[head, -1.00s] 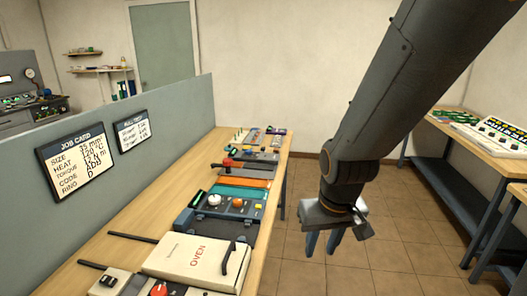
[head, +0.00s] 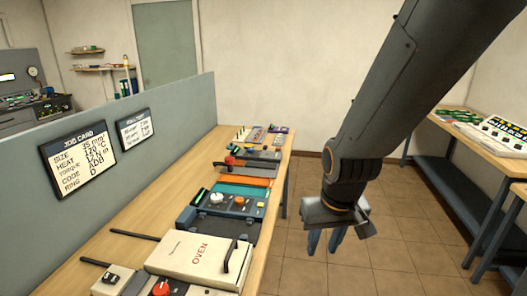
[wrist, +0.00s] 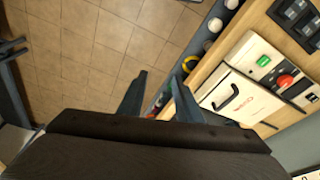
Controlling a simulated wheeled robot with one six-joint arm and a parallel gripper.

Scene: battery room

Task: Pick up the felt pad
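I cannot pick out a felt pad for certain in either view. Small items (head: 256,134) lie at the far end of the wooden workbench (head: 120,255), too small to tell apart. My gripper (head: 324,241) hangs over the tiled floor, to the right of the bench edge. Its fingers point down, apart and empty. In the wrist view the open fingers (wrist: 164,78) have floor and the bench edge behind them.
A grey partition (head: 180,115) runs along the bench's left side. Another bench (head: 470,150) stands at the right. Floor between the benches is clear.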

